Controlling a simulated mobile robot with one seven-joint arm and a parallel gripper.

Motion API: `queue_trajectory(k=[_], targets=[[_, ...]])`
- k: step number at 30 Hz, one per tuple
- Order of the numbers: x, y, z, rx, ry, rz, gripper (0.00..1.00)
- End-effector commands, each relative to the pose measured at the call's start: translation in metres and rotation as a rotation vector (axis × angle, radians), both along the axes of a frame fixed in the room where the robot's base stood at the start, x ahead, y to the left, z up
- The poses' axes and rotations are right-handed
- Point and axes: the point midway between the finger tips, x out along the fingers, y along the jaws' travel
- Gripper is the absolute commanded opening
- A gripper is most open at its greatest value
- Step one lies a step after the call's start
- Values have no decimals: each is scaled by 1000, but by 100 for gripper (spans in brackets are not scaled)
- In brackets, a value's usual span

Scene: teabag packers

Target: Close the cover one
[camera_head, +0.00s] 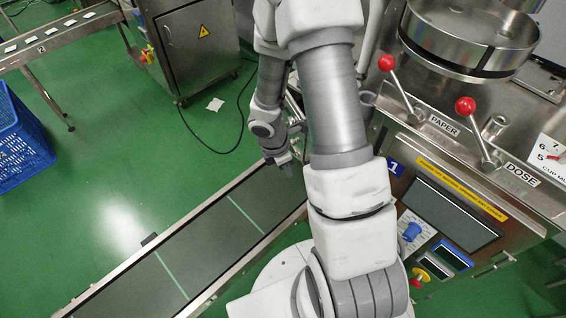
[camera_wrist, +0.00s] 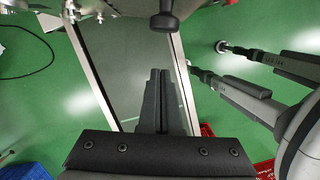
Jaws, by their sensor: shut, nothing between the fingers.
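A machine (camera_head: 440,195) with a blue label "1" (camera_head: 395,168) stands at the right in the head view. I cannot clearly make out its cover; my arm hides part of the machine's left side. My gripper (camera_head: 284,162) is over the far end of the conveyor, left of the machine. In the wrist view its dark fingers (camera_wrist: 160,72) are together and empty. A black knob (camera_wrist: 165,17) shows at the top of the wrist view, apart from the fingertips in the picture. I cannot tell whether it belongs to the cover.
A conveyor (camera_head: 205,248) runs below my gripper. Two red-knobbed levers (camera_head: 386,63) (camera_head: 465,105) stand on the machine top. A steel cabinet (camera_head: 195,50) stands at the back and a blue crate (camera_head: 22,140) at the left. Green floor (camera_head: 110,190) between is mostly open.

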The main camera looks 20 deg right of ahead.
Motion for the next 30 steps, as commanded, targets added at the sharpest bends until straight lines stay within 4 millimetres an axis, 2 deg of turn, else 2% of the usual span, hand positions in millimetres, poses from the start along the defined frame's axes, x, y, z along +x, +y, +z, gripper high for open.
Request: queue_trajectory(k=[1,6,22,26,30], targets=[[0,-12,6,-2,-4,-10,0],[0,-31,5,-2,-3,-8,0],[-1,-41,4,-2,-3,9,0],[-5,-64,4,-3,-4,81,0],[-8,-97,6,-2,-3,208,0]])
